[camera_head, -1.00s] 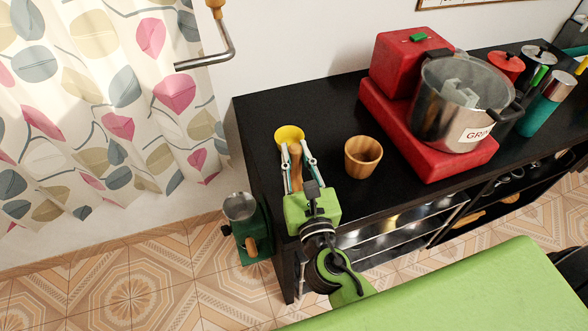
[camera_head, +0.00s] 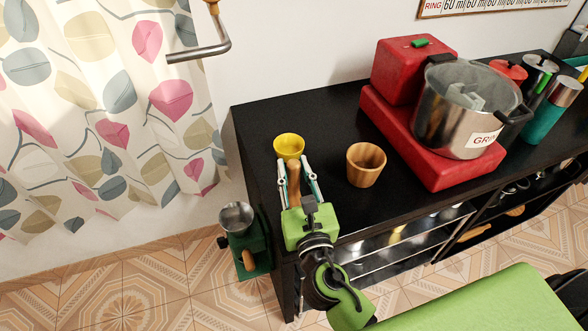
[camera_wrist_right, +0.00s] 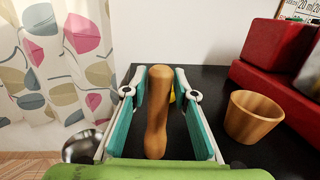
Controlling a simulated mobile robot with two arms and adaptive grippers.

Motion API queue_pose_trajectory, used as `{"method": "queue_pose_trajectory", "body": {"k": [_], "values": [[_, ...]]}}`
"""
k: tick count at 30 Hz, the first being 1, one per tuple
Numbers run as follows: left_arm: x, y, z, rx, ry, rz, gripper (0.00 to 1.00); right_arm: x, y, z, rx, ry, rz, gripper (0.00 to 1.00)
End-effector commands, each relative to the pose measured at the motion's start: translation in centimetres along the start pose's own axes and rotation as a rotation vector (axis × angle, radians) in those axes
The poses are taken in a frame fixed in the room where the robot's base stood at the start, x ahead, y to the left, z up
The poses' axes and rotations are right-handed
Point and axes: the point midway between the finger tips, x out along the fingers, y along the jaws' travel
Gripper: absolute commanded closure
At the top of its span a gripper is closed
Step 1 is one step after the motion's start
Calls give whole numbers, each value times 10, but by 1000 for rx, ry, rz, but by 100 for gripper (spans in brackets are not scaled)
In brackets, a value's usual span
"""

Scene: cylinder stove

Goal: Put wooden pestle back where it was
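The wooden pestle (camera_head: 294,180) is between the two spread fingers of my right gripper (camera_head: 294,172), near the left end of the black counter. In the right wrist view the pestle (camera_wrist_right: 156,115) points away from the gripper, with dark gaps between it and both teal fingers (camera_wrist_right: 160,105). The right gripper looks open around it, not pressed on it. Whether the pestle rests on the counter is unclear. A wooden cup like a mortar (camera_head: 366,164) stands empty to the right, apart from the pestle. My left gripper is not in view.
A yellow bowl (camera_head: 289,146) sits just beyond the fingertips. A steel pot (camera_head: 461,108) stands on a red stove (camera_head: 431,150) at right. A green grinder-like device (camera_head: 244,242) is beside the counter's left end. The black counter (camera_head: 328,119) is clear behind the cup.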

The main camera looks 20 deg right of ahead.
Motion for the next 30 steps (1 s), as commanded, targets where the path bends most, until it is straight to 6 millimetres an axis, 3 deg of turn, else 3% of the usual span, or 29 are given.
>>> {"method": "queue_pose_trajectory", "body": {"k": [13,30], "values": [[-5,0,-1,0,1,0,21,0,0,6,-1,0,0,64],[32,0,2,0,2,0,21,-102,0,-1,-2,3,1,64]]}}
